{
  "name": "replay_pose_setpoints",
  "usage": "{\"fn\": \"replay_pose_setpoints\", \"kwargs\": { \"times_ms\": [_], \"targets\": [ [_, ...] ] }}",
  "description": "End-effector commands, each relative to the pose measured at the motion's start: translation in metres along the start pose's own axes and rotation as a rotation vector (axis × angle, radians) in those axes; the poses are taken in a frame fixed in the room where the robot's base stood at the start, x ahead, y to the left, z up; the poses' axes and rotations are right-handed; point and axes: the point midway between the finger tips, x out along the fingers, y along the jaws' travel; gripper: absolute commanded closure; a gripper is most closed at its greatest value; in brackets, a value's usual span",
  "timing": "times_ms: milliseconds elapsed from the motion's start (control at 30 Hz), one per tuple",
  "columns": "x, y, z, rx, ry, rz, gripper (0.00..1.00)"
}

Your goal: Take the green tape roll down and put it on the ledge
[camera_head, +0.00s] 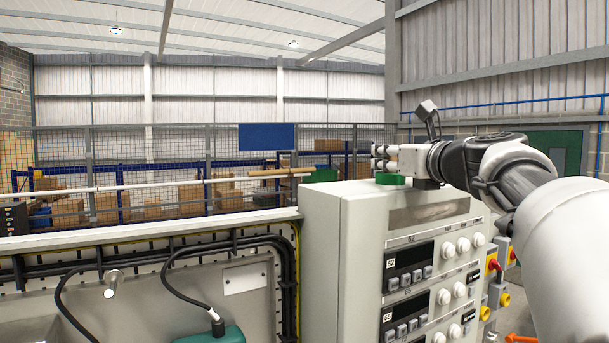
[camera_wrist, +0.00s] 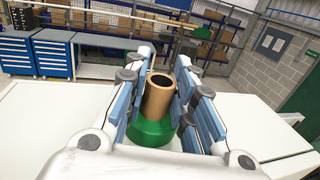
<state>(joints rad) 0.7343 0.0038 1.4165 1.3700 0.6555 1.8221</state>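The green tape roll (camera_head: 390,179) sits on top of the grey cabinet (camera_head: 320,225) near its front edge. In the wrist view the green roll (camera_wrist: 152,132) has a brown cardboard core (camera_wrist: 159,98) rising from it. My gripper (camera_head: 380,158) reaches in from the right, level, just above the green part. In the wrist view its blue-padded fingers (camera_wrist: 165,62) stand on both sides of the core, with narrow gaps, and look open. A pale ledge (camera_head: 150,229) runs along the low panel to the left of the cabinet, lower than the cabinet top.
The cabinet front carries displays and knobs (camera_head: 463,245). Dark cables (camera_head: 180,290) and a teal box (camera_head: 215,335) are below the ledge. A mesh fence (camera_head: 190,160) stands behind. The visible ledge top looks clear.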

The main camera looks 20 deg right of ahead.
Motion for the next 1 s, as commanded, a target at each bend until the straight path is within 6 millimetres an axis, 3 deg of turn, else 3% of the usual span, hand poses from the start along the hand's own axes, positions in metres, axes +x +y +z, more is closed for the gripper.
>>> {"fn": "replay_pose_setpoints", "kwargs": {
  "times_ms": [300,667,867,1000],
  "targets": [
    [0.000,0.000,0.001,-0.001,-0.001,0.000,1.00],
    [0.000,0.000,0.005,-0.001,-0.002,0.000,1.00],
    [-0.001,0.001,0.028,-0.004,-0.003,0.001,1.00],
    [0.000,0.000,0.060,-0.003,-0.004,0.001,1.00]
  ]
}}
